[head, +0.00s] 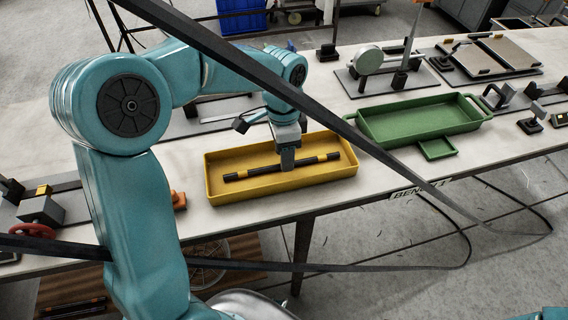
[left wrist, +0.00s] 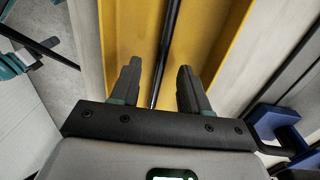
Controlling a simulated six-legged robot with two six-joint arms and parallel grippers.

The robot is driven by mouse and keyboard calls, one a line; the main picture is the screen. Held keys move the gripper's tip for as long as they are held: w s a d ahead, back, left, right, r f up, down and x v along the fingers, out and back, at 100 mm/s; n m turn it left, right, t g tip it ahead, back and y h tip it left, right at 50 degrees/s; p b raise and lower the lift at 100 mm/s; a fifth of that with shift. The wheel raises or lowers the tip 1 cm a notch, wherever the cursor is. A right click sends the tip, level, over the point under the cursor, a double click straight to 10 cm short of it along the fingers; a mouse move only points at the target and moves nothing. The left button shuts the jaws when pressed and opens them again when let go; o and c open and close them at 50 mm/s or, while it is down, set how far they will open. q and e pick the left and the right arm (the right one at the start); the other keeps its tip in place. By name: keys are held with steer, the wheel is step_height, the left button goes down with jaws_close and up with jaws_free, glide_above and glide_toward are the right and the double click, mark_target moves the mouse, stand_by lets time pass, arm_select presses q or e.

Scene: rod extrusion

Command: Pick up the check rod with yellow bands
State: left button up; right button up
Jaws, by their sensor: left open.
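The check rod (head: 254,173), black with yellow bands, lies lengthwise in a yellow tray (head: 231,194) on the bench. My left gripper (head: 288,164) is over the middle of the rod, pointing down into the tray, and covers part of it. In the left wrist view, its two fingers (left wrist: 158,72) are apart. The dark rod (left wrist: 169,38) runs between them in that view, with the yellow tray floor (left wrist: 203,40) around it. The fingers do not close on the rod. My right gripper is not in view.
A green tray (head: 415,124) stands to the right on the bench (head: 385,185). Fixtures stand behind it, including a round disc gauge (head: 368,60). A small orange part (head: 179,200) sits left of the yellow tray. Dark bars cross the head view close to the camera.

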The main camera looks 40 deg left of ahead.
arm_select(q)
steer(key=shift+s+f, duration=0.15)
steer(key=shift+f, duration=0.8)
steer(key=shift+c, duration=0.9)
jaws_close()
steer(key=shift+r, duration=0.15)
